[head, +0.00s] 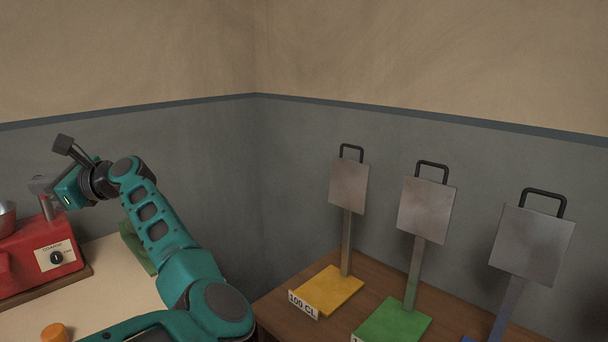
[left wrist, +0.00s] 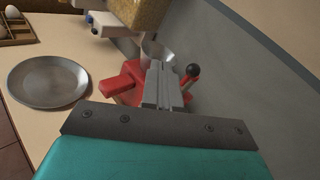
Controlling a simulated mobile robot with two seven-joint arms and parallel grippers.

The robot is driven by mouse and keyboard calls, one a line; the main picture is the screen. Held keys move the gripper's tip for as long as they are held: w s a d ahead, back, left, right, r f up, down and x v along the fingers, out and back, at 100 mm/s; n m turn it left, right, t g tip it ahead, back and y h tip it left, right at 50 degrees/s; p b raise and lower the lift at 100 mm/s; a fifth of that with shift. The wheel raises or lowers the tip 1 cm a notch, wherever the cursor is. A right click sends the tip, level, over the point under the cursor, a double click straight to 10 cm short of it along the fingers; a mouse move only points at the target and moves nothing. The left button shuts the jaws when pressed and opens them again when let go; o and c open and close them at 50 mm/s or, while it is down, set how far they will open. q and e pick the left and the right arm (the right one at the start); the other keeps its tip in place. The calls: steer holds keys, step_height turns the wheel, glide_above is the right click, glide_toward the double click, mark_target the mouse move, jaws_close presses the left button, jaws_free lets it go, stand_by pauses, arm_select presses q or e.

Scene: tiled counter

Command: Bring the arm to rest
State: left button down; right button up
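My left arm (head: 152,217) reaches up from the bottom of the head view and bends left over the counter. My left gripper (head: 42,185) points left, above the red machine (head: 30,259). In the left wrist view the two grey fingers of my left gripper (left wrist: 162,84) lie side by side, shut, with nothing seen between them. The red machine (left wrist: 124,84) shows behind and beside the fingers, partly hidden by them. I cannot tell whether the fingers touch it. My right gripper is not in view.
An orange round object (head: 53,333) is on the pale counter (head: 112,266). A grey plate (left wrist: 47,82) lies on it near an egg box (left wrist: 18,28). Stands with metal plates, one with a yellow base (head: 332,291), are on a wooden table at right. Walls close the corner.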

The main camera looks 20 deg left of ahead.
arm_select(q)
steer(key=w+d+r+m+t+y+p, duration=0.1)
steer(key=w+d+m+t+y, duration=0.4)
steer(key=m, duration=0.6)
steer(key=d+r+m+t+y+p, duration=0.1)
steer(key=d+r+m+t+y, duration=0.15)
steer(key=m+t, duration=0.65)
steer(key=w+d+f+m+t+h, duration=0.4)
steer(key=d+f+m+t+h, duration=0.85)
steer(key=m, duration=0.95)
steer(key=s+d+f+m+g+h+p, duration=0.1)
steer(key=s+d+f+m+g+h, duration=0.2)
steer(key=d+f+m+h, duration=0.35)
steer(key=s+d+f+m+g+h+p, duration=0.1)
steer(key=s+d+f+m+g+h, duration=0.25)
steer(key=d+f+m, duration=0.55)
steer(key=s+d+f+m+g+h, duration=0.1)
steer(key=s+d+f+m+g, duration=0.1)
steer(key=s+d+f, duration=0.2)
steer(key=s+d+f+m+g+h, duration=0.2)
steer(key=s+f, duration=0.5)
steer(key=s, duration=0.4)
steer(key=shift+d+f+m+g+h+p, duration=0.4)
steer(key=shift+d+g, duration=0.3)
steer(key=shift+d, duration=0.4)
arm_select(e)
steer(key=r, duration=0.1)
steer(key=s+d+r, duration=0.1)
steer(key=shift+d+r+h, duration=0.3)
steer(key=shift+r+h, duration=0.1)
